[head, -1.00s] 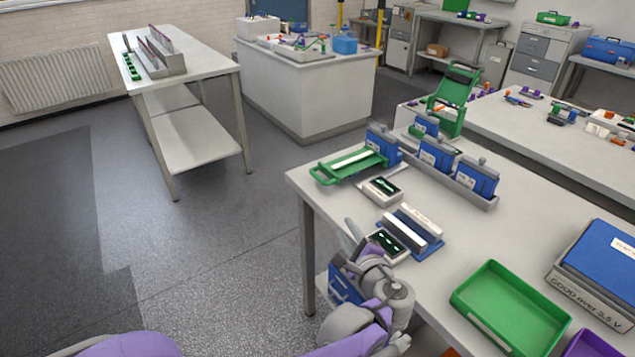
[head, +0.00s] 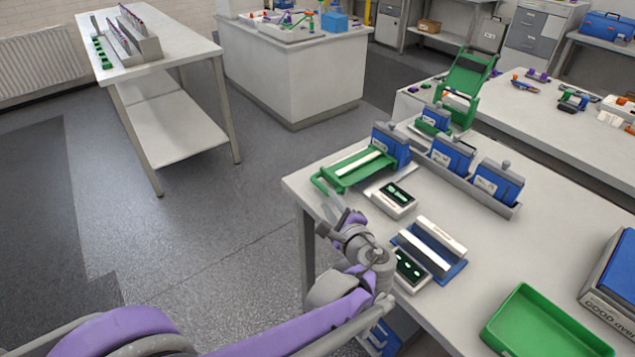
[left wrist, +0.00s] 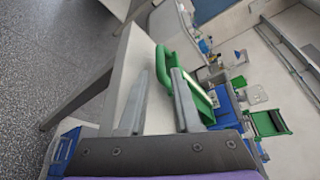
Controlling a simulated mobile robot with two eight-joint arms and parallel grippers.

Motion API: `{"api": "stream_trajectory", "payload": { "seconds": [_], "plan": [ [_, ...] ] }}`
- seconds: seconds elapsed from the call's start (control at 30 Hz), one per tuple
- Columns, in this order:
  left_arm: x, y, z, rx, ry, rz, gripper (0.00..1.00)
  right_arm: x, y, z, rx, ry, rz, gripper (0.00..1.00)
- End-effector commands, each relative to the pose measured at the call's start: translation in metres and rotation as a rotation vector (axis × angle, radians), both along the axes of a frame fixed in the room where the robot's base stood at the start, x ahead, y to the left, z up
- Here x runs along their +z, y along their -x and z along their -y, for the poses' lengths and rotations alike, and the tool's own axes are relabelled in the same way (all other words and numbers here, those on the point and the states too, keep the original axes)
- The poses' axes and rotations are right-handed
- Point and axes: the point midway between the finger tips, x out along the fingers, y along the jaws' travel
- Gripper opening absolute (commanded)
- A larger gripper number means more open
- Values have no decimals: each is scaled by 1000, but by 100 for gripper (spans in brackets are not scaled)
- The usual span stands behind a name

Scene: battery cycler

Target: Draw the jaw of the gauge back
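The gauge is most likely the flat green frame (head: 335,178) with a pale strip (head: 367,160) and a blue block (head: 391,143) at its far end. It lies at the table's left corner, and its green loop handle points to the left edge. In the left wrist view the green handle (left wrist: 166,58) shows just beyond my fingertips, partly behind the right finger. My left gripper (head: 332,212) is open and empty beside the table edge, near the handle. Its two spread fingers also show in the left wrist view (left wrist: 160,72). I cannot tell whether they touch the handle. My right gripper is not in view.
A small meter (head: 396,192) and a blue-based holder with a pale bar (head: 438,238) stand close to my left wrist. Blue blocks sit in a grey rack (head: 475,183) behind. A raised green frame (head: 468,82) is farther back. A green tray (head: 545,320) is front right.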

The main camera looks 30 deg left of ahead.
Motion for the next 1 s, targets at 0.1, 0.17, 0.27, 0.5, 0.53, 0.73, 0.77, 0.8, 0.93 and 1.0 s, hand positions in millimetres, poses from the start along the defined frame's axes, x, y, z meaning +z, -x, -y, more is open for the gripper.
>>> {"api": "stream_trajectory", "payload": {
  "seconds": [0.1, 0.17, 0.27, 0.5, 0.53, 0.73, 0.77, 0.8, 0.93, 1.0],
  "plan": [
    [-5, -14, -18, 4, -1, 0, 32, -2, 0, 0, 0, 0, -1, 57],
    [-8, -22, -27, 4, -1, 0, 32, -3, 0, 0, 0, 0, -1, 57],
    [-12, -35, -40, 4, -1, 0, 32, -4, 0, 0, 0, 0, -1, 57],
    [-19, -55, -63, 1, 0, 0, 32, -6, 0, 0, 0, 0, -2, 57],
    [-19, -57, -65, 1, 0, 0, 32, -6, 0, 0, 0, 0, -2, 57],
    [-20, -60, -69, 1, 1, -1, 32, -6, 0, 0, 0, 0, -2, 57],
    [-20, -60, -69, 0, 0, 0, 32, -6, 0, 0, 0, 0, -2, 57],
    [-20, -60, -69, 0, 0, 0, 32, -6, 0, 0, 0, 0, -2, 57],
    [-20, -60, -69, 0, 0, 0, 27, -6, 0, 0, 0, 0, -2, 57],
    [-20, -60, -68, 0, 0, 0, 14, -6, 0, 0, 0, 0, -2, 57]
  ]
}}
